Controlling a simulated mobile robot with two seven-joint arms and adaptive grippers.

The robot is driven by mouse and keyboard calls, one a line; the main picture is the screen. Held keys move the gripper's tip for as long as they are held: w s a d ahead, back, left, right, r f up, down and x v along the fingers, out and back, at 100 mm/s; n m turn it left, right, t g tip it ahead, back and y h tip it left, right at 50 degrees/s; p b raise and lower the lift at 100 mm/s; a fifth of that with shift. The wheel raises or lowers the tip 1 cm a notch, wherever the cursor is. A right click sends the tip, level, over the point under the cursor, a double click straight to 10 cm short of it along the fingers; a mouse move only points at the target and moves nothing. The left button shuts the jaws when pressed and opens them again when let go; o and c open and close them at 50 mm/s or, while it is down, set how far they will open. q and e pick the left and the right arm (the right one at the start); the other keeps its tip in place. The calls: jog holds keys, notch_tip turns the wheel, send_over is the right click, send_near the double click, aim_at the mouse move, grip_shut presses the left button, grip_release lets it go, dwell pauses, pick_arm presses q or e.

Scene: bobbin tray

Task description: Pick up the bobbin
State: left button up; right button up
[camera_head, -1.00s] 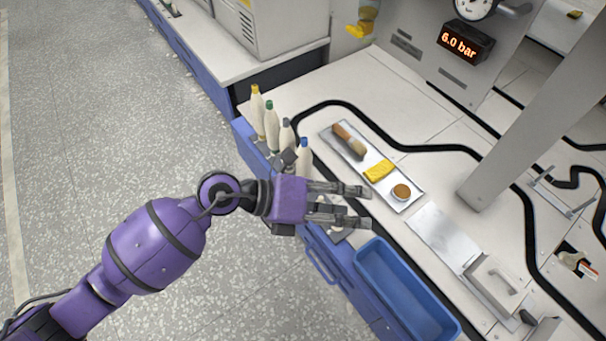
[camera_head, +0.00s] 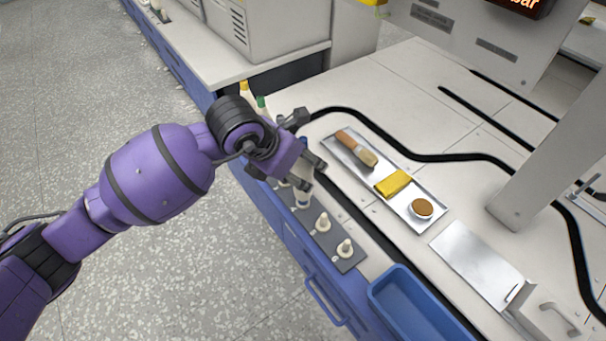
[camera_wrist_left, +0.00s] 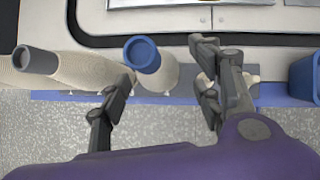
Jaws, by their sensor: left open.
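Cream bobbins stand in a row along the bench's front edge. In the head view I see a yellow-topped bobbin (camera_head: 245,88) and a green-topped bobbin (camera_head: 262,103); the nearer ones are mostly hidden behind my left gripper (camera_head: 312,175). A dark-grey-topped bobbin (camera_wrist_left: 38,61) stands left of the left finger. My right gripper is out of view.
A grey strip (camera_head: 328,239) carries cream pegs, some bare, such as the end peg (camera_head: 345,247). A blue bin (camera_head: 377,291) sits beyond it. A metal tray (camera_head: 378,170) holds a brush (camera_head: 357,150), yellow cloth (camera_head: 393,184) and round tin (camera_head: 422,208). A black cable (camera_head: 405,152) runs behind.

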pick_arm(q)
jog(key=b+x, duration=0.1)
jog(key=x, duration=0.2)
jog(key=c, duration=1.3)
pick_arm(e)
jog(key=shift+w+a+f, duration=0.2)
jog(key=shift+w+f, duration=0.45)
